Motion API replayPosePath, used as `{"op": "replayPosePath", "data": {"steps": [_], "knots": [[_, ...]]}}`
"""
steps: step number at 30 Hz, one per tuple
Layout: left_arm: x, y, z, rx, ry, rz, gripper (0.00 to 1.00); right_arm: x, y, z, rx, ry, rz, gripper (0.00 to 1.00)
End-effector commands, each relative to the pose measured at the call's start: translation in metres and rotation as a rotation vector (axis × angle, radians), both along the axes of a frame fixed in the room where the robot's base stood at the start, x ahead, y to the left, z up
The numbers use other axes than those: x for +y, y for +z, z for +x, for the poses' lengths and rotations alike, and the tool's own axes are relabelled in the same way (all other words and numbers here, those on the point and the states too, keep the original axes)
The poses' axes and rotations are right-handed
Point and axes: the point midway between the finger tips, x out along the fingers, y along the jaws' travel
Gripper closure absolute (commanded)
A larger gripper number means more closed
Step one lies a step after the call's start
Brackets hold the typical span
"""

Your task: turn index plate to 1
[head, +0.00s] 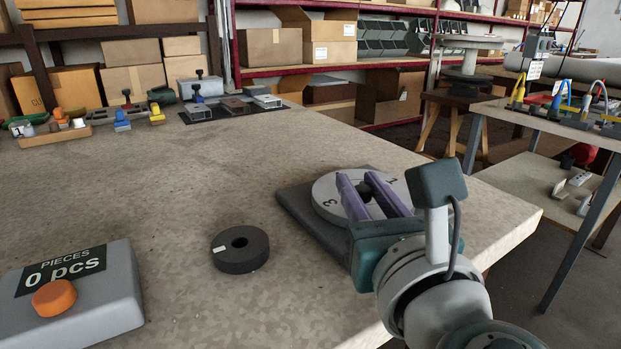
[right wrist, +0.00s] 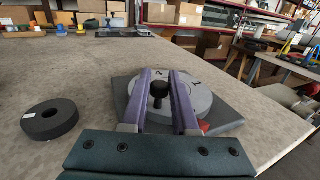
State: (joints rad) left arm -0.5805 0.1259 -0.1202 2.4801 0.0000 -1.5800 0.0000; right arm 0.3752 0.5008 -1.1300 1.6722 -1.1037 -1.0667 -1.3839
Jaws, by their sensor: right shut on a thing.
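The index plate (head: 325,188) is a pale grey round disc on a dark square base (head: 296,205) near the table's right edge. A "3" shows at its left and a "1" at its far right side in the head view. The plate also shows in the right wrist view (right wrist: 204,99), with a red mark (right wrist: 204,127) at its near right edge. My right gripper (head: 357,176) reaches over the disc, its purple fingers on either side of the dark central knob (right wrist: 159,90), shut on it. The fingers hide part of the disc. My left gripper is not in view.
A black ring (head: 240,249) lies left of the plate. A grey counter box (head: 110,310) reading "0 pcs" with an orange button (head: 54,297) stands at the front left. Small parts and a dark mat (head: 228,116) are at the back. The table's middle is clear.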

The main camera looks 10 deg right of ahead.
Motion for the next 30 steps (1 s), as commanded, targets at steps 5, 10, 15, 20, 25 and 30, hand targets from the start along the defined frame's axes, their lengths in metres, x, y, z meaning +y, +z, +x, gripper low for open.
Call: {"op": "replayPosePath", "data": {"steps": [5,10,15,20,25,30], "knots": [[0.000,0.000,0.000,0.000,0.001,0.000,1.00,0.001,0.000,0.000,0.001,-0.009,0.000,1.00],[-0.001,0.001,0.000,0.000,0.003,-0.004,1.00,0.004,0.000,0.001,0.002,-0.059,0.004,1.00],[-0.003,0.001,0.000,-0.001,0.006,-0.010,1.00,0.010,0.000,0.004,0.003,-0.160,0.006,1.00],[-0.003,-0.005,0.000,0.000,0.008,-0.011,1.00,0.015,-0.002,0.008,0.003,-0.285,0.007,1.00],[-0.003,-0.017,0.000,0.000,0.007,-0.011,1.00,0.020,-0.004,0.013,0.001,-0.414,0.006,1.00],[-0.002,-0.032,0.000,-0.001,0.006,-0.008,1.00,0.023,-0.004,0.018,-0.001,-0.523,0.005,1.00]]}}
